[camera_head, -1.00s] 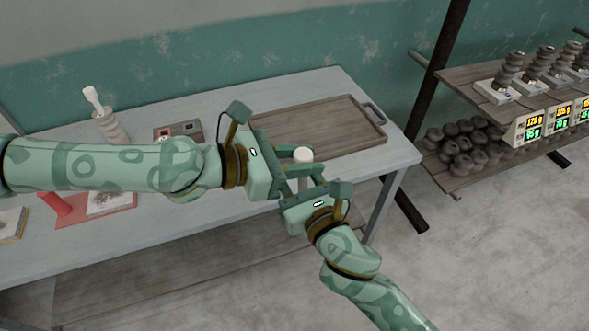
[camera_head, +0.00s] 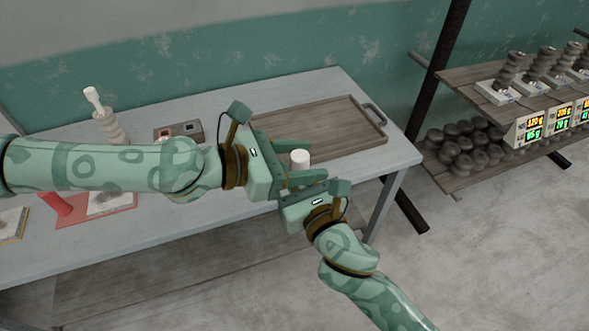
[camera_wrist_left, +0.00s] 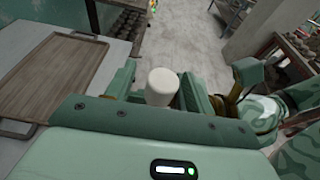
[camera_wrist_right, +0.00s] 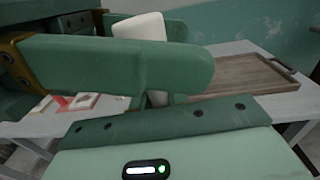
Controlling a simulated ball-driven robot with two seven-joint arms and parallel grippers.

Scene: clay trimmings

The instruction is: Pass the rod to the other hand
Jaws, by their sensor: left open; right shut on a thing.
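The white rod (camera_head: 300,159) stands roughly upright between my two grippers, above the table's front right part; its lower end is hidden in the head view. My right gripper (camera_wrist_right: 150,68) is shut on the rod, with a green finger crossing in front of it in the right wrist view (camera_wrist_right: 140,27). My left gripper (camera_wrist_left: 160,92) is open. In the left wrist view the rod (camera_wrist_left: 161,84) stands between its spread fingers. The two grippers are close together, and their fingers overlap in the head view.
A wooden tray (camera_head: 340,143) with a dark handle lies on the grey table (camera_head: 150,235) behind the grippers. A ribbed clay stack (camera_head: 111,127), a small device (camera_head: 178,132) and a red stand (camera_head: 106,208) are at left. A shelf (camera_head: 462,90) with scales and clay is at right.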

